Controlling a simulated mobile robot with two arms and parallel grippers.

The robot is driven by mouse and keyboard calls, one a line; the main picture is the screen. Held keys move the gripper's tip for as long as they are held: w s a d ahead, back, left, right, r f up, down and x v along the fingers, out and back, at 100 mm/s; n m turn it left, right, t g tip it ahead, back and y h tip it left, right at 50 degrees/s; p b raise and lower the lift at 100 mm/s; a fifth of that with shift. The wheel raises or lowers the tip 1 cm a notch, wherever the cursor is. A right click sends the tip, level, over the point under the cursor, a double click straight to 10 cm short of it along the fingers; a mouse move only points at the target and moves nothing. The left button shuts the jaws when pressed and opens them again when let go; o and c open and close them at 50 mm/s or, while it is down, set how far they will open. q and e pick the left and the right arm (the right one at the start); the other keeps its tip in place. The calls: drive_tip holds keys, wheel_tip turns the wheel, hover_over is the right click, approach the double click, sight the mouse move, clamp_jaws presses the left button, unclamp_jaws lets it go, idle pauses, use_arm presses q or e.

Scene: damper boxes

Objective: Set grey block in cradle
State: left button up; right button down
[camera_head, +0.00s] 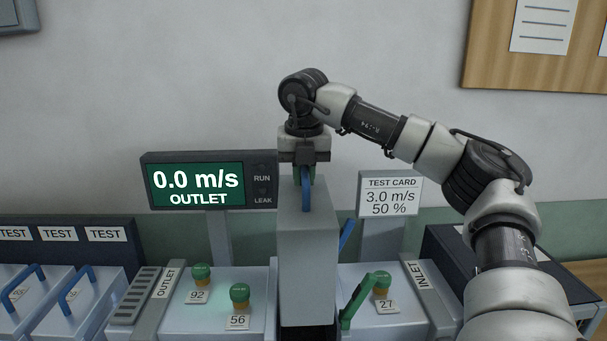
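The grey block (307,250) is upright in the middle of the head view, between the outlet-side box and the inlet-side box. My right gripper (305,176) points straight down at the block's top and appears shut on the handle; the fingertips are partly hidden. A dark gap (308,333) shows under the block at the bottom edge of the picture. This may be the cradle, but most of it is hidden or out of frame. My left gripper is not in view.
The outlet box (240,318) has green-topped knobs marked 92 and 56. The inlet box (395,325) has a knob marked 27 and a green lever (362,300). A display (208,181) reads 0.0 m/s; a test card (391,195) stands right. Blue-handled boxes (90,315) are left.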

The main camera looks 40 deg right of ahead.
wheel_tip(320, 180, down, 10)
drive_tip(key=b, duration=0.8)
drive_tip(key=shift+f, duration=0.15)
drive_tip(key=shift+f+b, duration=2.1)
drive_tip(key=shift+f, duration=1.05)
drive_tip(key=shift+f+b, duration=0.65)
drive_tip(key=shift+f, duration=0.25)
